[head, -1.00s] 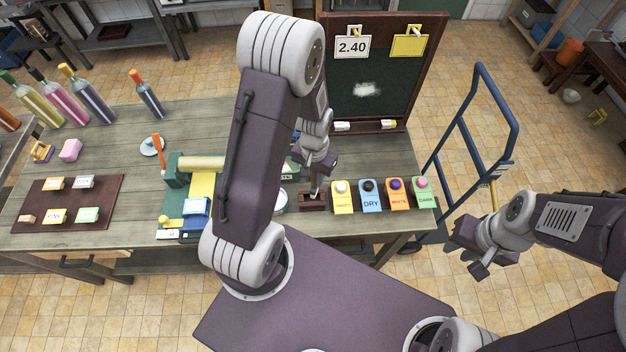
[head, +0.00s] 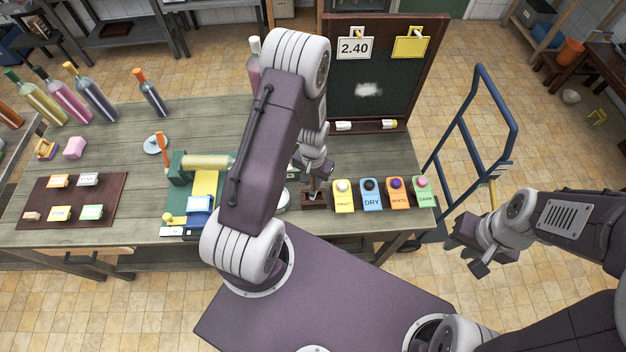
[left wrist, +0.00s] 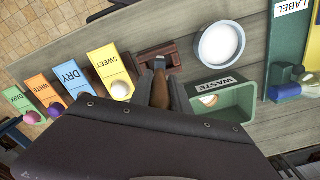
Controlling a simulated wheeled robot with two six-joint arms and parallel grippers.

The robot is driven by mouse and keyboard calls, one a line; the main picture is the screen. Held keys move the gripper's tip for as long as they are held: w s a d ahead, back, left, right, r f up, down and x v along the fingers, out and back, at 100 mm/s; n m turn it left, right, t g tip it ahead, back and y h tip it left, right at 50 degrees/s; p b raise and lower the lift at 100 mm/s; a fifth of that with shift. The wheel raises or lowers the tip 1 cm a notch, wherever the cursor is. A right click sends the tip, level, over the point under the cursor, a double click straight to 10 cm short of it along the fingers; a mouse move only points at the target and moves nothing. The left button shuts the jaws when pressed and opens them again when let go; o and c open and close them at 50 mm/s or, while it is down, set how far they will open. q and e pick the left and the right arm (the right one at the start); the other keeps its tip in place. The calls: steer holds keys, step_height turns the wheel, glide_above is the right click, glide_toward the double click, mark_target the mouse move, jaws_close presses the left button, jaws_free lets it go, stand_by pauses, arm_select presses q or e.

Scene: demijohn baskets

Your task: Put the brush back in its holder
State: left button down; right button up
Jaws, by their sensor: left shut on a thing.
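The brush (left wrist: 159,88) has a brown handle and sits between the fingers of my left gripper (left wrist: 161,97). My left gripper also shows in the head view (head: 315,184), low over the table and shut on the brush. The holder, a small dark brown wooden stand (left wrist: 172,57), is right at the brush's far end in the left wrist view. It also shows in the head view (head: 314,203), directly below the gripper. I cannot tell whether the brush is seated in it. My right gripper (head: 466,258) is empty and open, off the table's right side.
Sweet (head: 343,200), dry (head: 371,197) and other coloured label blocks stand right of the holder. A green waste bin (left wrist: 233,104) and a round white dish (left wrist: 221,42) are beside it. A chalkboard (head: 372,90) stands behind. A blue trolley (head: 480,130) is on the right.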

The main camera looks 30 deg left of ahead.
arm_select(q)
steer(key=shift+f, duration=0.25)
steer(key=c, duration=1.3)
jaws_free()
steer(key=shift+w+r, duration=0.1)
steer(key=shift+o, duration=0.3)
